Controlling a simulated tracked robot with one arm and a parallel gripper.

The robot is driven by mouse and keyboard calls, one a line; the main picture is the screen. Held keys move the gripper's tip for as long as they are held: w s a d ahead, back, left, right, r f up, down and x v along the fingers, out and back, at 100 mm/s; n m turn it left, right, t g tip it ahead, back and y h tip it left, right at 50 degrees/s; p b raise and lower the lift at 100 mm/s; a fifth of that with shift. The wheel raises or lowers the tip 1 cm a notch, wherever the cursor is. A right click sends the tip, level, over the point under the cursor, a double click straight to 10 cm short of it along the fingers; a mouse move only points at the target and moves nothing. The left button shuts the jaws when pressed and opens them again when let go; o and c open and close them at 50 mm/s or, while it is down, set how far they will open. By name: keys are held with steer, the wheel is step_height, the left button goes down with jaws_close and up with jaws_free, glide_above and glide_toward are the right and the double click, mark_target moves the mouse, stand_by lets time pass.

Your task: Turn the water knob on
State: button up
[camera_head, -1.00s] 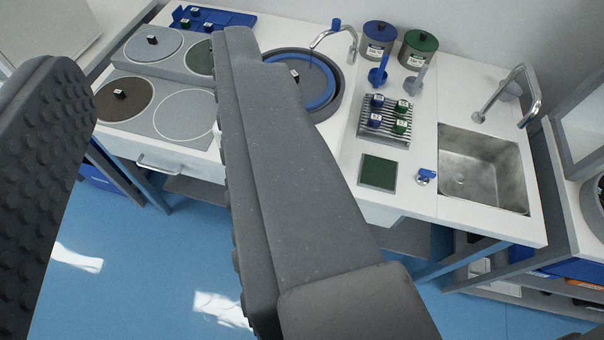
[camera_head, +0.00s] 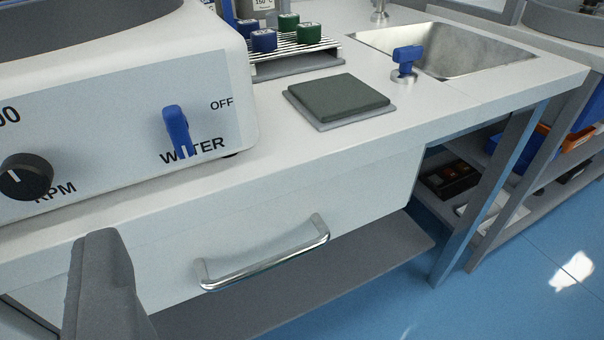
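The water knob (camera_head: 176,128) is a blue lever-shaped knob on the front panel of a round white machine (camera_head: 110,90), left of centre. Its handle stands about upright, and its lower end covers part of the printed word "WATER". "OFF" is printed to its upper right. Part of my gripper (camera_head: 100,285), one grey finger, shows at the lower left, below and left of the knob and apart from it in the picture. The other finger is not seen, so the opening between them cannot be judged.
A black RPM knob (camera_head: 26,176) is left of the water knob. A second blue knob (camera_head: 408,60) stands beside the sink (camera_head: 450,48). A dark green pad (camera_head: 338,97) lies on the counter. A drawer handle (camera_head: 265,258) sticks out below. Open floor is at the lower right.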

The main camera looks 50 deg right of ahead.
mark_target(174, 126)
steer(key=s+d+f+t+h, duration=0.1)
steer(key=s+d+f+h, duration=0.1)
steer(key=s+d+f, duration=0.15)
steer(key=b+x, duration=0.3)
steer(key=x, duration=1)
steer(key=shift+w+d, duration=0.45)
steer(key=shift+w, duration=0.25)
jaws_close()
